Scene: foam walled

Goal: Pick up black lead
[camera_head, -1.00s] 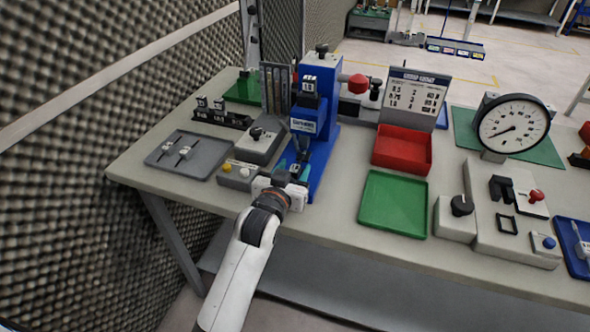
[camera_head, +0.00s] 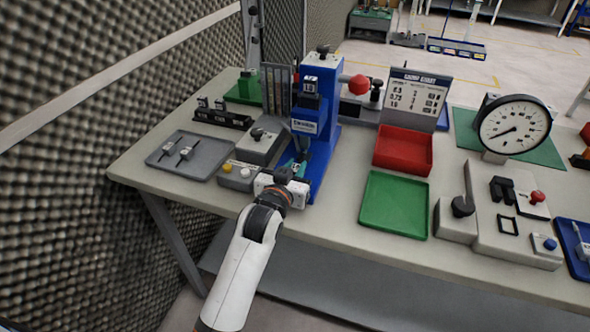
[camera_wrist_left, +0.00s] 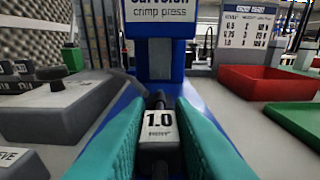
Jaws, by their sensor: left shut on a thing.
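My left gripper (camera_head: 299,165) is in front of the blue crimp press (camera_head: 325,125), low near its base. In the left wrist view its teal fingers (camera_wrist_left: 160,112) are shut on a small pale block marked 1.0 (camera_wrist_left: 160,126), with dark parts above and below the label. I cannot tell whether the block still touches the press. I cannot make out a black lead for certain. A grey rack (camera_head: 277,88) with thin upright strips stands behind the press on the left; it also shows in the left wrist view (camera_wrist_left: 97,35). My right gripper is out of view.
A grey tray (camera_head: 205,165) with two small pale pieces lies left. A red bin (camera_head: 403,150) and green tray (camera_head: 393,205) stand right of the press. A dial gauge (camera_head: 512,127) is farther right.

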